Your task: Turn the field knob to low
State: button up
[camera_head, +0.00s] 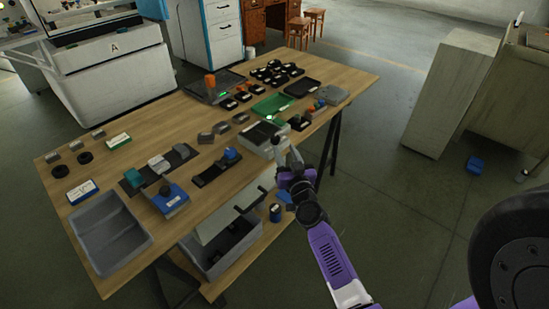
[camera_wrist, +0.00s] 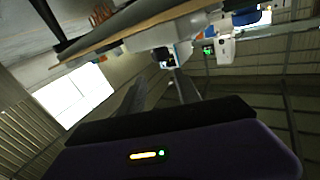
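My gripper (camera_head: 286,151) is at the right long edge of the wooden table, beside a pale box with a dark top (camera_head: 262,133). In the wrist view my gripper (camera_wrist: 160,78) has its two fingers apart with nothing between them. A pale device with a dark face (camera_wrist: 165,57) shows just beyond the fingertips. I cannot make out a labelled field knob.
The wooden table (camera_head: 150,110) carries several small black parts, a green tray (camera_head: 272,104) and a grey bin (camera_head: 108,230). A shelf below holds another grey bin (camera_head: 222,248). A pale cabinet (camera_head: 448,90) stands at right. The floor between is mostly clear.

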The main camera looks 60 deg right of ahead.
aim_at(277, 142)
jog(key=shift+n, duration=0.7)
jog(key=shift+w+d+f+b, duration=0.1)
jog(key=shift+w+d+f, duration=0.2)
jog(key=shift+w+d, duration=0.55)
jog(key=shift+w+d+f+b, duration=0.1)
jog(key=shift+w+d+f, duration=0.2)
jog(key=shift+w+d, duration=0.55)
jog(key=shift+w+d+f+b, duration=0.1)
jog(key=shift+w+d+f, duration=0.2)
jog(key=shift+w+d, duration=0.5)
jog(key=shift+w+a, duration=0.2)
jog(key=shift+c, duration=0.4)
grip_shut()
